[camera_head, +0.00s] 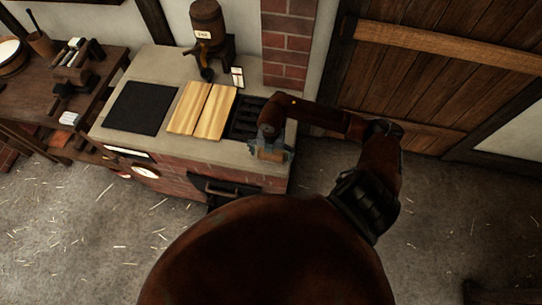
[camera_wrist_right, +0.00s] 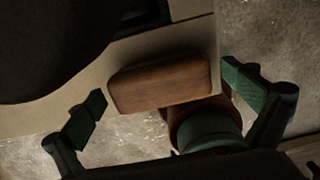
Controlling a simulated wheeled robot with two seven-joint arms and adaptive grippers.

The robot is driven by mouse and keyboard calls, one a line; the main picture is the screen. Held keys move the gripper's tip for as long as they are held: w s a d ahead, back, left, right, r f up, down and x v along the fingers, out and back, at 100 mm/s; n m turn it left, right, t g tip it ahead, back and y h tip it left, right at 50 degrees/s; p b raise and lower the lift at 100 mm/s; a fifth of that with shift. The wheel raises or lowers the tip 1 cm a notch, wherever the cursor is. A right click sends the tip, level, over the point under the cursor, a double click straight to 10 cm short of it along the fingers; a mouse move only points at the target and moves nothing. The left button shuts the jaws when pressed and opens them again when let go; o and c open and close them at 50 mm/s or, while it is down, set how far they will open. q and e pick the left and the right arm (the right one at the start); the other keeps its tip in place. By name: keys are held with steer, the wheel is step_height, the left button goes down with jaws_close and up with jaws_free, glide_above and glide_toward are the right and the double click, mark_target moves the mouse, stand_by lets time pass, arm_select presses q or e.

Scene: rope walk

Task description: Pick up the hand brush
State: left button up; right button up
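The hand brush shows as a brown wooden block (camera_wrist_right: 160,82) in the right wrist view, at the edge of the pale counter top. In the head view its wooden part (camera_head: 271,155) shows at the counter's front right corner, partly covered by my gripper. My right gripper (camera_head: 272,143) is over that corner, pointing down. In the right wrist view its two green-padded fingers are spread wide, one on each side of the block, with gaps between pads and wood. The bristles are hidden. My left gripper is not in view.
The brick-fronted counter (camera_head: 160,70) carries a dark plate (camera_head: 140,108), light wooden boards (camera_head: 203,110), a dark grate (camera_head: 245,117) and a brown keg (camera_head: 207,22). A wooden bench (camera_head: 105,65) with tools stands left. The straw-strewn floor (camera_head: 90,225) in front is open.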

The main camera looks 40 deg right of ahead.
steer(key=c, duration=1.3)
steer(key=shift+r, duration=0.15)
steer(key=shift+r, duration=0.65)
steer(key=s+a+r+b, duration=0.1)
steer(key=s+a+r, duration=0.3)
steer(key=a+r, duration=0.7)
steer(key=shift+a+r, duration=0.25)
steer(key=shift+a, duration=0.95)
steer(key=shift+s, duration=0.1)
steer(key=o, duration=0.7)
steer(key=c, duration=0.5)
